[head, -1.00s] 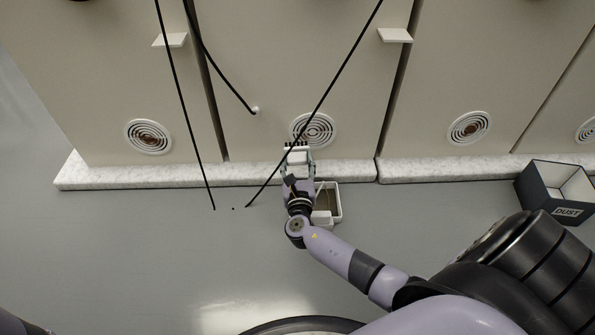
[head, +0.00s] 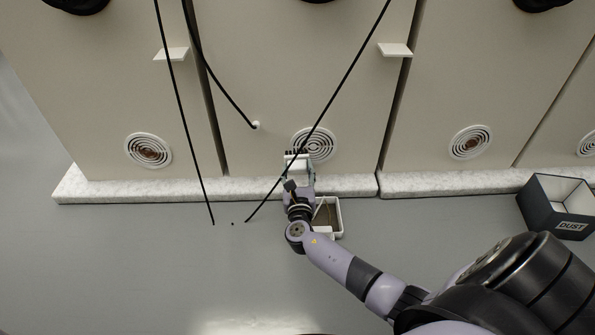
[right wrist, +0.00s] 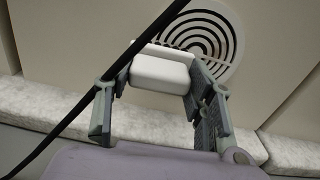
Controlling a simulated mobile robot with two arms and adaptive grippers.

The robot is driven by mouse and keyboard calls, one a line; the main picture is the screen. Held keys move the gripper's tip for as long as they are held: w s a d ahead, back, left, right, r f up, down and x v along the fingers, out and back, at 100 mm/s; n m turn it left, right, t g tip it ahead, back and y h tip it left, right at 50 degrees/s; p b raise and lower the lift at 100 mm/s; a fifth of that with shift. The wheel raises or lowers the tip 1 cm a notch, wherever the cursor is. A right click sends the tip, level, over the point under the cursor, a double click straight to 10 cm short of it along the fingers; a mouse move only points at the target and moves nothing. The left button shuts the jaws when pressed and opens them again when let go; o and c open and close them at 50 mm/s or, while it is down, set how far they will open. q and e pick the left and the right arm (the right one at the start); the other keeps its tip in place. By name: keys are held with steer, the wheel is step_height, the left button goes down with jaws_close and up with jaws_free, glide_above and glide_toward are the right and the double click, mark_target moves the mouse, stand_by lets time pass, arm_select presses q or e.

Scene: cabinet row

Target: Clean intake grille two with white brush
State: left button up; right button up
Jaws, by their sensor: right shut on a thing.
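The white brush (head: 297,165) has a white block and dark bristles along its far edge. My right gripper (head: 298,176) is shut on it, and the brush also shows between the fingers in the right wrist view (right wrist: 160,72). The round white intake grille (head: 318,143), second from the left, is just beyond the brush. In the right wrist view the grille (right wrist: 222,38) is partly behind the brush and a finger. I cannot tell whether the bristles touch it. My left gripper is out of view.
A black cable (head: 340,75) crosses in front of the grille, close to my right gripper. An open white-rimmed tray (head: 340,218) is on the floor beside my arm. A dark dust bin (head: 537,203) stands right. Other grilles (head: 148,150) (head: 470,142) show brown matter. A pale plinth (head: 120,188) runs below.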

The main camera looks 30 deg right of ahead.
steer(key=shift+b+x, duration=0.35)
steer(key=shift+x, duration=0.65)
steer(key=shift+d, duration=0.1)
steer(key=s+d+p, duration=0.1)
steer(key=s+d, duration=0.4)
steer(key=d, duration=0.4)
steer(key=shift+s, duration=0.2)
stand_by(0.7)
steer(key=shift+w+a+p, duration=0.2)
steer(key=shift+w+a, duration=0.25)
steer(key=shift+a, duration=0.35)
steer(key=shift+w+a+p, duration=0.15)
steer(key=shift+w+a, duration=0.3)
steer(key=shift+a, duration=0.35)
steer(key=shift+c, duration=0.4)
steer(key=shift+w+a+r, duration=0.1)
steer(key=shift+w+a, duration=0.45)
steer(key=shift+a, duration=0.2)
steer(key=shift+w+a, duration=0.55)
steer(key=shift+a, duration=0.15)
